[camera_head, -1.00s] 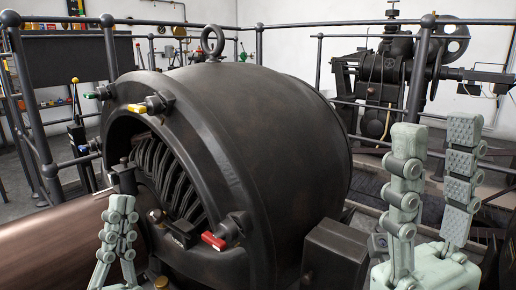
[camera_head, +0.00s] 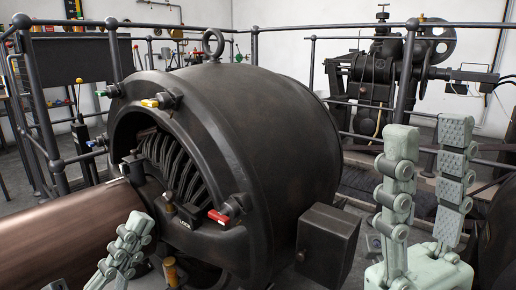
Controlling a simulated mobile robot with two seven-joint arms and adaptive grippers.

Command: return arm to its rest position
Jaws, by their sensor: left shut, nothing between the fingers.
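My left gripper (camera_head: 140,225) is at the lower left, pale green, shut and empty. It leans to the right in front of the copper-brown cylinder (camera_head: 60,240) and appears clear of it. My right gripper (camera_head: 428,130) stands upright at the lower right with its two fingers spread and nothing between them. The big black dynamo (camera_head: 270,140) lies between the two grippers.
A dark box (camera_head: 328,245) juts from the dynamo near my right gripper. Dark railings (camera_head: 115,50) stand left and behind. Another machine (camera_head: 375,80) stands at the back right. A small brass cylinder (camera_head: 170,270) is near my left gripper.

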